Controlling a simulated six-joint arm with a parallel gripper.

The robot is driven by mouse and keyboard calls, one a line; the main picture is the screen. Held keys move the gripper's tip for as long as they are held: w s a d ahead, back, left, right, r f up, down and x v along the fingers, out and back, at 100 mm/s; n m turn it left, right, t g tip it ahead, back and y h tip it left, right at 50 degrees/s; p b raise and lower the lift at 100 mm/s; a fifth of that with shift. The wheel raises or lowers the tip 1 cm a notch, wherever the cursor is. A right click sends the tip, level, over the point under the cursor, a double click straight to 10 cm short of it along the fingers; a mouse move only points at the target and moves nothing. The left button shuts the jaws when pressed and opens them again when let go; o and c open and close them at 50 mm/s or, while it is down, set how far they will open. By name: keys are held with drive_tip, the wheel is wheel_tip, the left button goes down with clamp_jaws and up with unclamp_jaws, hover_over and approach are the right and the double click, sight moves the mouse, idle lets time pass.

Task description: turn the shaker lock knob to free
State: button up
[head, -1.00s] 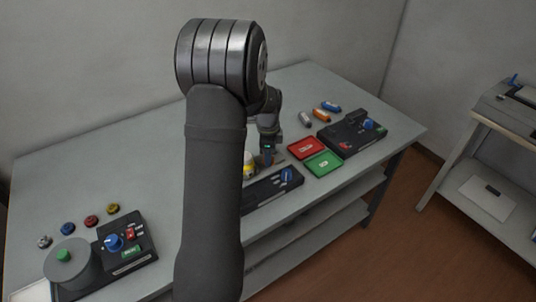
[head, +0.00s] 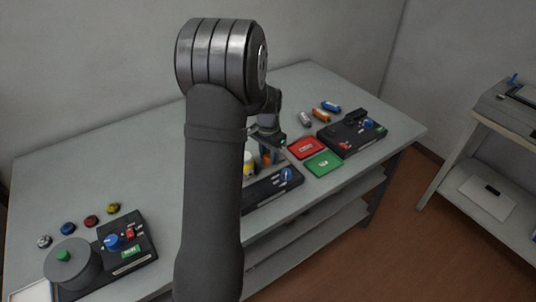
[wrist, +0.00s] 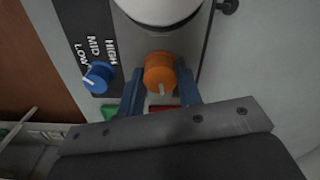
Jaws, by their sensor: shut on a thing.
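The orange knob (wrist: 160,72), with a pale pointer line, sits on the shaker's panel in the wrist view. My gripper (wrist: 160,82) is shut on it, one blue finger on each side. The knob's line points toward the bottom of the picture; no lock or free marking is readable. The shaker (head: 266,188) is a dark unit near the table's front edge in the head view, partly hidden behind my arm. A blue knob (wrist: 97,76) beside LOW, MID and HIGH stands to the left of the orange knob.
A white, round vessel (wrist: 160,8) stands close above the orange knob in the wrist view. A red tray (head: 307,147) and a green tray (head: 323,164) lie right of the shaker. Another dark unit (head: 350,135) stands further right.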

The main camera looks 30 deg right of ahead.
sight(268, 155)
drive_tip(key=n, duration=0.7)
idle(0.6)
drive_tip(key=o, duration=1)
wheel_tip(268, 155, up, 17)
drive_tip(key=shift+r, duration=0.2)
drive_tip(key=shift+f, duration=0.1)
